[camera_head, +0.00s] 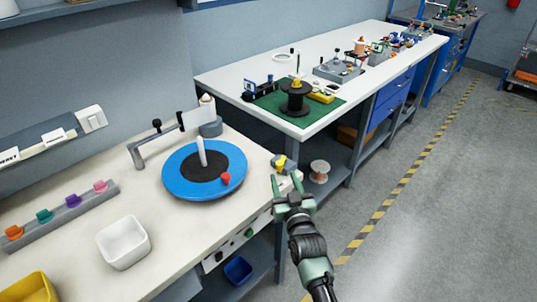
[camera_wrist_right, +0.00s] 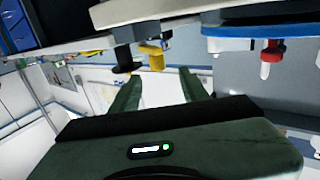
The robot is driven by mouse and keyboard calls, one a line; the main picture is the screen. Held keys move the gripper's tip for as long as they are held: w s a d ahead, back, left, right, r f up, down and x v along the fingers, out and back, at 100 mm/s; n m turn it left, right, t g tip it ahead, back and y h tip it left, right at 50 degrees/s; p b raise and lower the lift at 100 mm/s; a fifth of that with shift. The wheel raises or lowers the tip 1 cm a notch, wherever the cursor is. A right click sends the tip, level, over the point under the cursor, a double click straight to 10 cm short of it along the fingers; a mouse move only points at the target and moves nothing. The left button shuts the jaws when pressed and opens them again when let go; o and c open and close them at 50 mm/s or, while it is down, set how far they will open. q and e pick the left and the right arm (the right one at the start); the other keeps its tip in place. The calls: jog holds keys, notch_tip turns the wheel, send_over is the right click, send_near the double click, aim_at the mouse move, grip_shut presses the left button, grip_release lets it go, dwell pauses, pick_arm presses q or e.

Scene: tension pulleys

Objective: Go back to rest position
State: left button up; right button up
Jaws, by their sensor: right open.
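My right gripper (camera_head: 288,190) is open and empty in the head view, just off the front right corner of the near workbench (camera_head: 75,220). Its fingers also show apart in the right wrist view (camera_wrist_right: 160,90), with nothing between them. Just beyond the fingertips is a small yellow and black knob (camera_head: 280,162) at the bench edge. It also shows in the right wrist view (camera_wrist_right: 150,54), apart from the fingers. My left gripper is not in view.
The near bench carries a blue turntable (camera_head: 231,181) with a red knob, a white bin (camera_head: 123,242), a yellow bin (camera_head: 30,290) and a rack of coloured pulleys (camera_head: 65,214). A second bench has a black spool (camera_head: 296,98) on a green mat. Floor (camera_head: 420,220) at right is clear.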

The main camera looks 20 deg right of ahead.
jog(key=s+f+n+g+y, duration=0.2)
jog(key=s+f+g, duration=0.5)
jog(key=s, duration=0.6)
jog(key=s+a+f+n+g, duration=0.15)
jog(key=s+g, duration=0.55)
jog(key=s, duration=1.6)
notch_tip(320, 180, down, 27)
jog(key=s+g, duration=0.2)
jog(key=s, duration=0.1)
jog(key=s+d+f+g, duration=0.1)
jog(key=s+d+f, duration=0.1)
jog(key=s+f, duration=1.3)
jog(key=shift+s+d+f, duration=0.2)
jog(key=shift+s+f, duration=0.05)
jog(key=shift+s, duration=0.4)
